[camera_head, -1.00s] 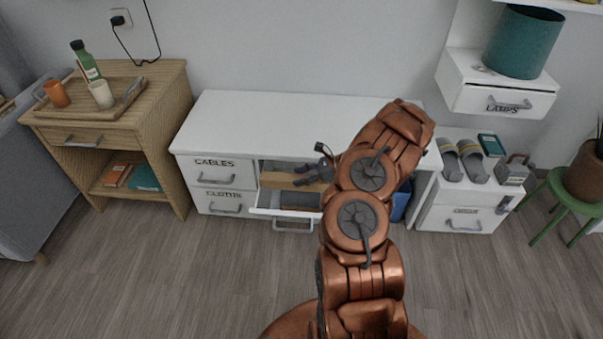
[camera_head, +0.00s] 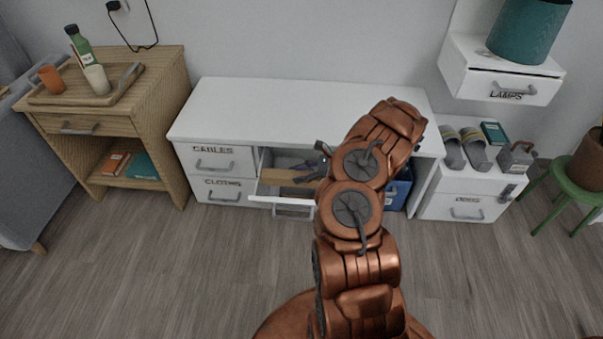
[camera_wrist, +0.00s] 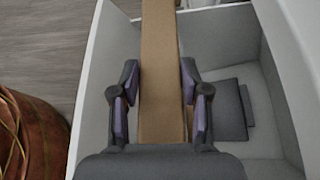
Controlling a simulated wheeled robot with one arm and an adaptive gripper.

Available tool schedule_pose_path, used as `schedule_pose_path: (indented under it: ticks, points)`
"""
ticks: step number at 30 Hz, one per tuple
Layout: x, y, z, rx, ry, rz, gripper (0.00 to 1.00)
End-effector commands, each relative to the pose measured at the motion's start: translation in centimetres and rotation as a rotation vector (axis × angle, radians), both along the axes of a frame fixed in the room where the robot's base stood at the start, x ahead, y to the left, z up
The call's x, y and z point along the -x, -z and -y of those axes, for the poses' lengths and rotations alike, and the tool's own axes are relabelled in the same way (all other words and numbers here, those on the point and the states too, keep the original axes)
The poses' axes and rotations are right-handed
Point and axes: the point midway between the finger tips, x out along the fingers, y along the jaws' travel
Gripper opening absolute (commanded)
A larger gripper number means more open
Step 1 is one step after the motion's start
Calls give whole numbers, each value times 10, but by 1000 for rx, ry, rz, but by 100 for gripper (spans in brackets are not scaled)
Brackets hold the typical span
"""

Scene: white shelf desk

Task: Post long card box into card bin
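The long brown card box (camera_head: 284,176) lies across an open drawer (camera_head: 270,200) under the white desk. In the wrist view the card box (camera_wrist: 161,75) runs lengthwise from under my gripper up past the top edge of the picture. My gripper (camera_head: 312,168) is at the drawer, partly behind my arm in the head view. In the wrist view my gripper (camera_wrist: 160,82) has one finger on each side of the box, with narrow gaps. It looks open; firm contact is not visible. No bin labelled for cards can be made out.
A dark flat item (camera_wrist: 225,110) lies in the drawer. The desk top (camera_head: 290,100) is clear. Drawers marked CABLES (camera_head: 213,160) and CLOTHS (camera_head: 222,190) are left. A blue container (camera_head: 398,188) stands right, partly behind my arm. The wooden side table (camera_head: 155,110) is farther left.

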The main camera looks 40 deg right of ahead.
Motion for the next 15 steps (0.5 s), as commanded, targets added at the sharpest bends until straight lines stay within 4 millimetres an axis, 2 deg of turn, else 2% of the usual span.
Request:
schedule_pose_path:
  ticks: [1, 8, 15]
  points:
    - [0, 0, 0, 0, 0, 0, 50]
    - [0, 0, 0, 0, 0, 0, 74]
    - [0, 0, 0, 0, 0, 0, 75]
